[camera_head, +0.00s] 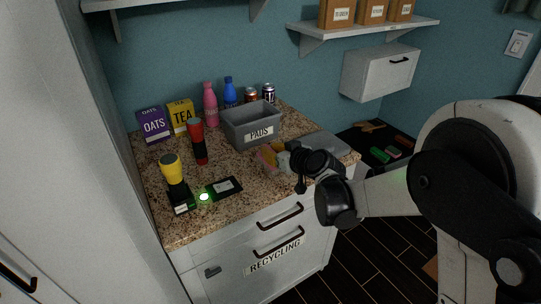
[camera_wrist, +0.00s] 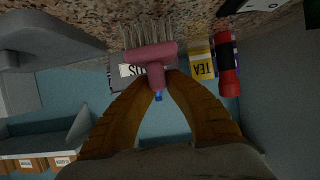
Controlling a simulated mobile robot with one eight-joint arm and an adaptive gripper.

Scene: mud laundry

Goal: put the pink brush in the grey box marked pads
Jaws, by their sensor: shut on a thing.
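The pink brush (camera_wrist: 152,53) is clamped between the tan fingers of my gripper (camera_wrist: 157,75) in the wrist view. Its pale bristles point toward the speckled counter, at the top of that upside-down picture. In the head view my gripper (camera_head: 273,157) is in front of and slightly right of the grey box (camera_head: 237,127), with a little of the brush (camera_head: 263,160) showing. The grey box is open-topped, stands on the counter and has a PADS label. In the wrist view the brush and fingers hide much of it; its label (camera_wrist: 130,70) shows upside down.
A red flashlight (camera_head: 199,144), a yellow-headed item (camera_head: 172,168) and a dark flat item (camera_head: 222,189) occupy the counter's left side. Oats (camera_head: 153,126), tea (camera_head: 181,117), bottles (camera_head: 210,105) and cans stand behind. A grey rounded object (camera_head: 328,144) is at the right.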

